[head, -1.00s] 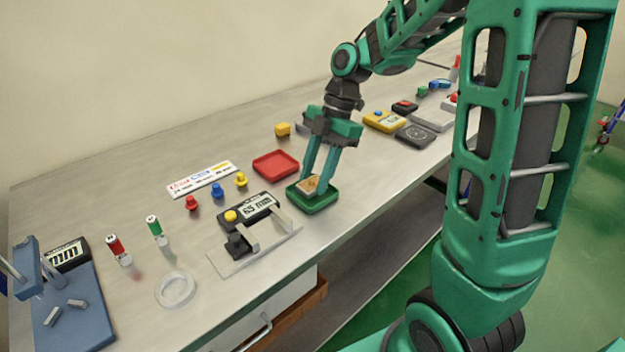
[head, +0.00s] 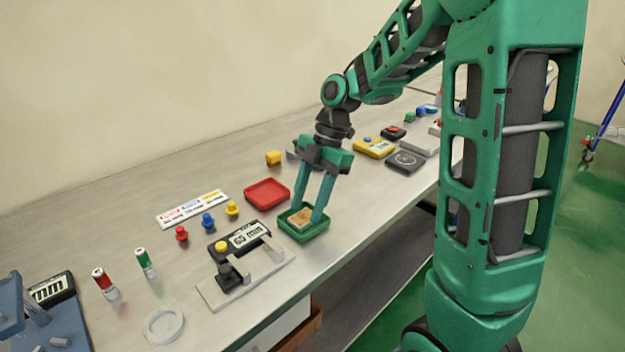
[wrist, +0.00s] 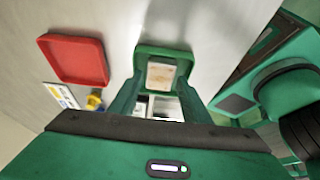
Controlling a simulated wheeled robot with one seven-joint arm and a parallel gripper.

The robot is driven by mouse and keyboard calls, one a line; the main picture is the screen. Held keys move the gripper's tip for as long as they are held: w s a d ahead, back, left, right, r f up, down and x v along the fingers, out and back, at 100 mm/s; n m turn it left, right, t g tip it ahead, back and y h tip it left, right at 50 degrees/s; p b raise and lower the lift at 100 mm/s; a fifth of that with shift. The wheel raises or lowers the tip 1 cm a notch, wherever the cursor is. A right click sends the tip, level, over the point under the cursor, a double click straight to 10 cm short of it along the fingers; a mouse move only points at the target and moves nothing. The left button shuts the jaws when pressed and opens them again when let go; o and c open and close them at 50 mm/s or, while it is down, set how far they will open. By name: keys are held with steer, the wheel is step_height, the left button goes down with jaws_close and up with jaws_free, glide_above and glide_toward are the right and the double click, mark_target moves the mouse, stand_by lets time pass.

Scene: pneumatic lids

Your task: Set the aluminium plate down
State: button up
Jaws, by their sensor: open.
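The plate (head: 301,219), a small tan and pale square piece, lies inside the green tray (head: 319,233) near the bench's front edge. My gripper (head: 307,213) points down over this tray. Its fingers stand apart on either side of the plate, with their tips at the tray. In the wrist view the plate (wrist: 161,75) lies within the green tray (wrist: 166,50), between the open fingers. A gap shows between the plate and the fingers there. The plate's underside is hidden.
An empty red tray (head: 267,193) lies to the left, behind the green one. A gauge with a digital display (head: 243,238) stands on a plate at the left front. A yellow device (head: 373,148) and a dark scale-like pad (head: 405,161) lie to the right.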

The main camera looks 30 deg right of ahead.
steer(key=v, duration=1)
steer(key=shift+r, duration=0.35)
steer(key=s+d+f+m+h, duration=0.2)
steer(key=s+d+f+m, duration=0.2)
steer(key=s+m, duration=0.8)
steer(key=s+d+f+m+t+h, duration=0.1)
steer(key=s+d+f+m, duration=0.3)
steer(key=s+d+m, duration=0.4)
steer(key=s+m+h, duration=0.1)
steer(key=s+m, duration=0.4)
steer(key=m, duration=0.3)
steer(key=shift+s, duration=0.1)
